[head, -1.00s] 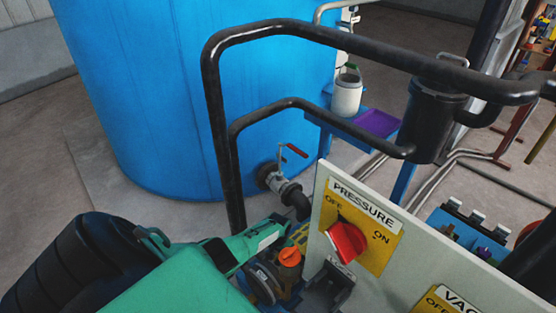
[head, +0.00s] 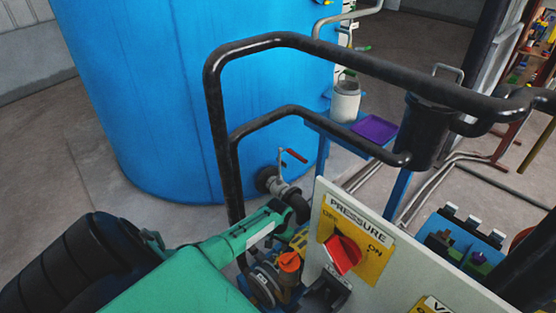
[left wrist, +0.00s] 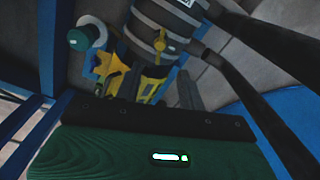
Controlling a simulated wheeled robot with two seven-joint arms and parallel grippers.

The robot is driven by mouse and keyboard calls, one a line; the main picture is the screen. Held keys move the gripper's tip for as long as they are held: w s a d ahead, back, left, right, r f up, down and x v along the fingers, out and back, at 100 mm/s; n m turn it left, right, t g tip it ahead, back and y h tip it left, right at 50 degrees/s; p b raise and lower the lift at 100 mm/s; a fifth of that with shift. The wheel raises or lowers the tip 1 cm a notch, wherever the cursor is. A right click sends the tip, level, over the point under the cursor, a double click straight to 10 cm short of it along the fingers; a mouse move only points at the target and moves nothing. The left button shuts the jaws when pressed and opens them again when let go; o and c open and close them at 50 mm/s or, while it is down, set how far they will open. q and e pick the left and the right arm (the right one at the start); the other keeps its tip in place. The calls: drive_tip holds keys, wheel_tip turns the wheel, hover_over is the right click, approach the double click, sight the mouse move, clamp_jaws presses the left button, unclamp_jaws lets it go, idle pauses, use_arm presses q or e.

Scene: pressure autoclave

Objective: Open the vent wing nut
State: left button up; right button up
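I cannot identify the vent wing nut for certain. An orange knob-like piece (head: 289,262) sits on a dark round fitting (head: 264,284) left of the pressure panel in the head view. In the left wrist view, a small yellow winged piece (left wrist: 161,42) shows on a dark ribbed cylinder (left wrist: 172,22). My left gripper (left wrist: 158,86) has its two dark fingers apart, with yellow parts (left wrist: 112,72) beyond them; I see nothing held. In the head view its green body reaches in from the left, above the fittings, and its fingertips are hard to make out. My right gripper is not in view.
The white panel with a red pressure switch (head: 342,254) stands close on the right. A black pipe rail (head: 215,130) arches over the area. Behind are a large blue tank (head: 165,90) and a valve with a red lever (head: 295,156). A purple tray (head: 375,129) lies farther back.

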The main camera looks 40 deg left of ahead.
use_arm(q)
drive_tip(key=shift+r, duration=1.55)
drive_tip(key=shift+s, duration=0.1)
